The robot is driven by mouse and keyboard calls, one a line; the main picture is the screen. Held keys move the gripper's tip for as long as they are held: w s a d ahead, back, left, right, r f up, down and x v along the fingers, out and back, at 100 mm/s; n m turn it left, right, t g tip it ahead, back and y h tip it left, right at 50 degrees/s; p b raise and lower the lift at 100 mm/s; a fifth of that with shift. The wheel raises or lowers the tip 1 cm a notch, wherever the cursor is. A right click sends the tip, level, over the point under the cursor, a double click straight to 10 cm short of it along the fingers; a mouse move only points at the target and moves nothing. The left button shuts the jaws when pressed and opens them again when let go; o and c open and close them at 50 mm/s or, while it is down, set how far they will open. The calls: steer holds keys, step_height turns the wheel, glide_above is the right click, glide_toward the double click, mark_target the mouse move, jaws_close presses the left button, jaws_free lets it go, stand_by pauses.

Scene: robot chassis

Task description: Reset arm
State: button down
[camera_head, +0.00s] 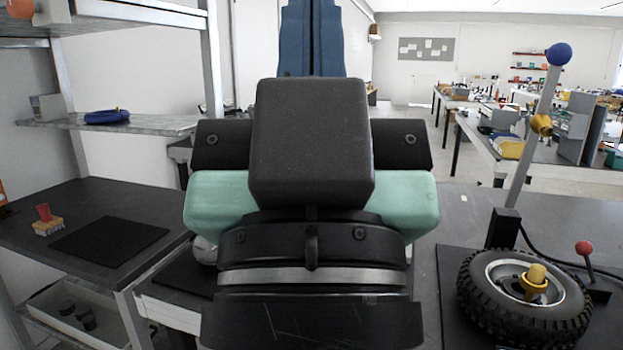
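My arm's end fills the middle of the head view, close to the camera. It shows a black block, pale green side parts and a dark round collar with a light metal band. My gripper (311,195) seems to be part of this, but its fingertips do not show, so I cannot tell whether it is open or shut. I see nothing held. The arm's end hides the middle of the bench behind it.
At right, a black-tyred wheel (525,300) with a yellow hub lies on a dark bench, near a tilted pole (533,135) with a blue ball and a red-knobbed lever (585,255).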

step_height(320, 180, up, 23)
steer(key=p, duration=2)
steer(key=shift+f, duration=0.15)
